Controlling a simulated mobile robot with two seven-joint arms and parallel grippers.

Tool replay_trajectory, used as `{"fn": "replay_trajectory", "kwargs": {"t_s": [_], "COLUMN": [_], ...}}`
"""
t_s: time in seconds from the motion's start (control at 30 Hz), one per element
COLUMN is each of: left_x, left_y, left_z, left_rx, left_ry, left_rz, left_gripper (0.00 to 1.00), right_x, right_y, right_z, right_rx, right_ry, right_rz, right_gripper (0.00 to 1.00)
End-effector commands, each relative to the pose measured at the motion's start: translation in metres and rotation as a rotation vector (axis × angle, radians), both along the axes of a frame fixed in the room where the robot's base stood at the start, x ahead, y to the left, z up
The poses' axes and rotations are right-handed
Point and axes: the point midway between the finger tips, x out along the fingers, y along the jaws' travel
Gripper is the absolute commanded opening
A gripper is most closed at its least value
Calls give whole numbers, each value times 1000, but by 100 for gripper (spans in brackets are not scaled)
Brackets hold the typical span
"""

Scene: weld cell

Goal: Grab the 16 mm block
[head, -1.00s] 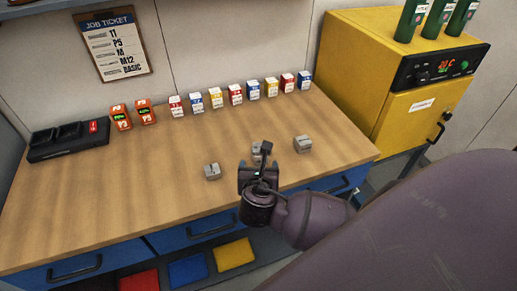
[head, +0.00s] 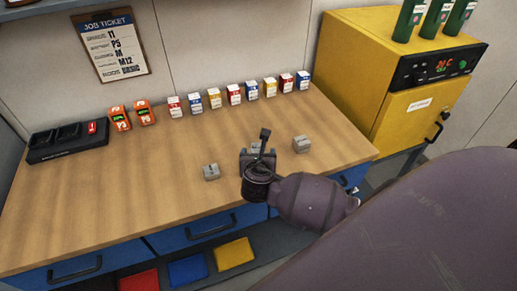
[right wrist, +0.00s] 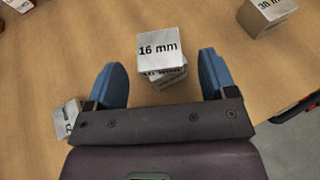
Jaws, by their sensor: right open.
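In the head view, the 16 mm block (head: 256,148) is mostly hidden behind my right gripper. My right gripper (head: 258,161) is over the front part of the bench. In the right wrist view, its blue fingers (right wrist: 158,64) are spread apart, with the block standing in the space between and a little ahead of them. I see a gap on both sides of the block. My left gripper is in neither current view.
A grey 38 mm block (head: 301,144) stands to the right. Another grey block (head: 211,172) stands to the left, close to the left finger in the wrist view. A row of small labelled boxes (head: 234,94) lines the back.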

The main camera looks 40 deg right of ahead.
Motion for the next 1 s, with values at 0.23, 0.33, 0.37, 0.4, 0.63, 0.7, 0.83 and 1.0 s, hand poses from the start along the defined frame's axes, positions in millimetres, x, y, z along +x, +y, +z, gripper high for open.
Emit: {"fn": "replay_trajectory", "kwargs": {"t_s": [0.23, 0.33, 0.37, 0.4, 0.63, 0.7, 0.83, 1.0], "left_x": [0, 0, 0, 0, 0, 0, 0, 0], "left_y": [0, 0, 0, 0, 0, 0, 0, 0], "left_z": [0, 0, 0, 0, 0, 0, -1, -1], "left_rx": [0, 0, 0, 0, 0, 0, 0, 0], "left_ry": [1, 0, 0, 1, 0, 0, 0, -1], "left_rz": [0, 0, 0, 0, 0, 0, 0, 0], "left_gripper": [73, 73, 73, 73, 73, 73, 73, 73], "right_x": [0, 0, 0, 0, 0, 0, 0, 0], "right_y": [0, 0, 0, 0, 0, 0, 1, 0], "right_z": [0, 0, 0, 0, 1, 4, 18, 55], "right_rx": [0, 0, 0, 0, 1, 1, 2, 0], "right_ry": [0, 0, 0, 0, -1, -2, -4, -6], "right_rz": [0, 0, 0, 0, 1, 0, 1, 2], "right_gripper": [47, 32, 27, 23, 22, 22, 22, 22]}}
